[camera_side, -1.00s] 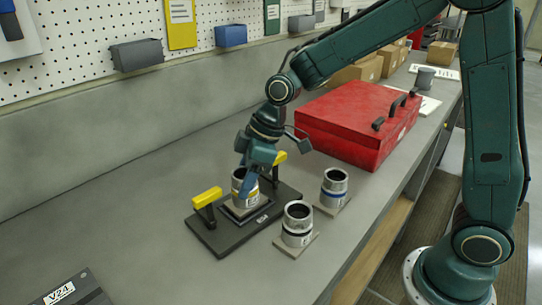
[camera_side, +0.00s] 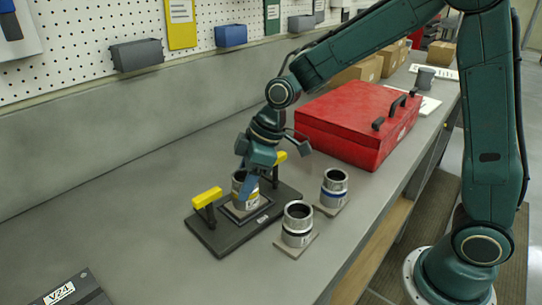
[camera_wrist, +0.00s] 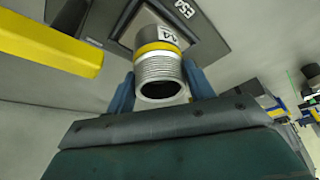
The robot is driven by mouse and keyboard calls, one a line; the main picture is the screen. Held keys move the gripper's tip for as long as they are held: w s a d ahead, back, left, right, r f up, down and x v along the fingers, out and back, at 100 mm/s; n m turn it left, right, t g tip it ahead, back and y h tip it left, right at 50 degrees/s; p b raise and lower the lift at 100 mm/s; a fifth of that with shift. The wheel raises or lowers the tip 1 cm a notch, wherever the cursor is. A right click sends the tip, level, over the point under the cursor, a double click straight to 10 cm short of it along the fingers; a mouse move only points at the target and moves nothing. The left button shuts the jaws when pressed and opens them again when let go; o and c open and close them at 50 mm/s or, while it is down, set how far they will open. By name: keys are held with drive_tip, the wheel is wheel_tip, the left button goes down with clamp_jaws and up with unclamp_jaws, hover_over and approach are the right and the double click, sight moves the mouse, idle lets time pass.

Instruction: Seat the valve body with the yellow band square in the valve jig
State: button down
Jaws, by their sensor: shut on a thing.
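The valve body with the yellow band (camera_side: 240,191) is a silvery threaded cylinder standing about upright within the raised frame of the dark valve jig (camera_side: 217,239). In the wrist view the body (camera_wrist: 158,72) shows its open threaded end, yellow band and a white label. My gripper (camera_side: 247,184) has its blue fingers on both sides of the body, shut on it; they also show in the wrist view (camera_wrist: 160,88). The jig (camera_wrist: 205,42) lies behind the body there. The body's underside is hidden, so I cannot tell whether it is fully down or exactly square.
Yellow-topped clamps (camera_side: 207,197) stand at both ends of the jig. A red toolbox (camera_side: 350,128) lies behind.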

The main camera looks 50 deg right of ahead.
drive_tip(key=shift+c, duration=2.4)
unclamp_jaws()
drive_tip(key=v, duration=1.4)
drive_tip(key=shift+s, duration=0.15)
drive_tip(key=s+d+m+t+h, duration=0.1)
drive_tip(key=s+d+m, duration=0.1)
drive_tip(key=s, duration=0.4)
drive_tip(key=s+d+f+m+t+h, duration=0.1)
drive_tip(key=s+d+m, duration=0.2)
drive_tip(key=s, duration=0.4)
drive_tip(key=s+d+m+h, duration=0.1)
drive_tip(key=s+d+m, duration=0.1)
drive_tip(key=s+m, duration=0.2)
drive_tip(key=s, duration=0.3)
drive_tip(key=shift+s+d+f+m+t, duration=0.2)
drive_tip(key=shift+d+m+t, duration=0.1)
drive_tip(key=shift+m+t, duration=0.1)
